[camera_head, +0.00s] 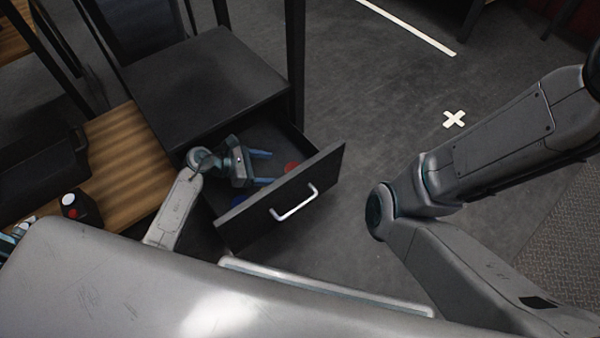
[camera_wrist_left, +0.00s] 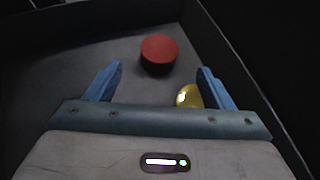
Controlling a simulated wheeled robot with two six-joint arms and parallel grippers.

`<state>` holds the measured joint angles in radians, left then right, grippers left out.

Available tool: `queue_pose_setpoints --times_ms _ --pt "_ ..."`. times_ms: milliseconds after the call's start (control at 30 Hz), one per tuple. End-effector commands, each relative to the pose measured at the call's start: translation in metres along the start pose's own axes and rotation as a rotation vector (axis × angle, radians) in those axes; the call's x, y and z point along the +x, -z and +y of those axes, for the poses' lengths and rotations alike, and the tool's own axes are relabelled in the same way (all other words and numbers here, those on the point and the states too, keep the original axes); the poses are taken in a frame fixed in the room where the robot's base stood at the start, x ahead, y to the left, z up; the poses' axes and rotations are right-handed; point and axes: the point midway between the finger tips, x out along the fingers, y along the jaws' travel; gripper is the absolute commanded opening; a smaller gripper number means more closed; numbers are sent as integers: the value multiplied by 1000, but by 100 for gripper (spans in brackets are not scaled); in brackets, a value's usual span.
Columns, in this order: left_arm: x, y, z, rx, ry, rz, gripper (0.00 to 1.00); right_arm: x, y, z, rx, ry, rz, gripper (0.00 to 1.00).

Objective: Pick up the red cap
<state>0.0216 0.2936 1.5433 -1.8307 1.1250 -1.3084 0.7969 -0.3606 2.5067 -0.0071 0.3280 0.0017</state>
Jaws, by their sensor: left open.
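The red cap (camera_head: 291,167) lies inside the open drawer (camera_head: 325,172), near its front panel in the head view. In the left wrist view the red cap (camera_wrist_left: 159,53) is a round disc on the drawer floor, beyond the fingertips and between their lines. My left gripper (camera_head: 267,168) is over the drawer, open and empty, with its blue fingers pointing toward the cap. The fingers also show in the left wrist view (camera_wrist_left: 160,75), apart from the cap. My right arm shows at the right of the head view, but I cannot see its gripper.
A yellow object (camera_wrist_left: 188,97) lies in the drawer close to the right finger in the wrist view. A blue object (camera_head: 237,201) is partly hidden in the drawer. The drawer walls surround the gripper. A dark cabinet top (camera_head: 205,80) stands behind. A wooden surface (camera_head: 125,160) is at left.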

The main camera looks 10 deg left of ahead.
Motion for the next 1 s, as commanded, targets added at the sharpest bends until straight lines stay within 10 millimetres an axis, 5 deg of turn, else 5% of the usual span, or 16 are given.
queue_pose_setpoints --times_ms 633,933,1000 --pt "71 2 0 8 2 2 76 -40 21 12 1 -1 -21 100" --pt "75 -1 0 8 1 4 76 -40 21 12 2 -2 -22 100" --pt "75 -1 0 8 1 4 66 -41 21 12 2 -2 -22 100"
